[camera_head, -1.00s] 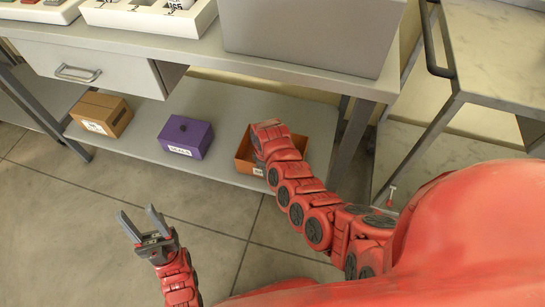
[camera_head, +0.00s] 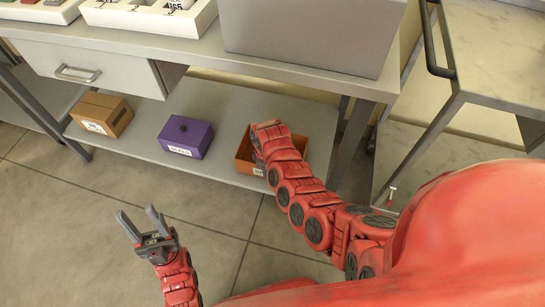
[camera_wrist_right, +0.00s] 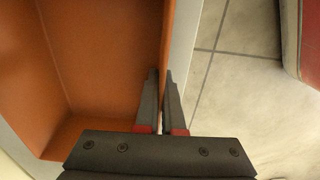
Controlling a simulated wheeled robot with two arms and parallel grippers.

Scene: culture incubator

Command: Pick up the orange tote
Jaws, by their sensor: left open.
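The orange tote (camera_head: 246,160) is an open box on the lower shelf, at the right end of the row of boxes; my right arm hides much of it in the head view. The right wrist view looks into its orange inside (camera_wrist_right: 100,60). My right gripper (camera_wrist_right: 161,74) is at one wall, one finger inside and one outside, with the fingers nearly together on the wall. Its fingers are hidden in the head view. My left gripper (camera_head: 138,218) is open and empty above the floor, in front of the shelf.
A purple box (camera_head: 186,137) and a brown box (camera_head: 101,114) stand left of the tote on the lower shelf (camera_head: 218,100). The table top (camera_head: 190,45) overhangs them, with a drawer (camera_head: 85,72) at left. A metal rack (camera_head: 500,60) stands at right. Tiled floor in front is clear.

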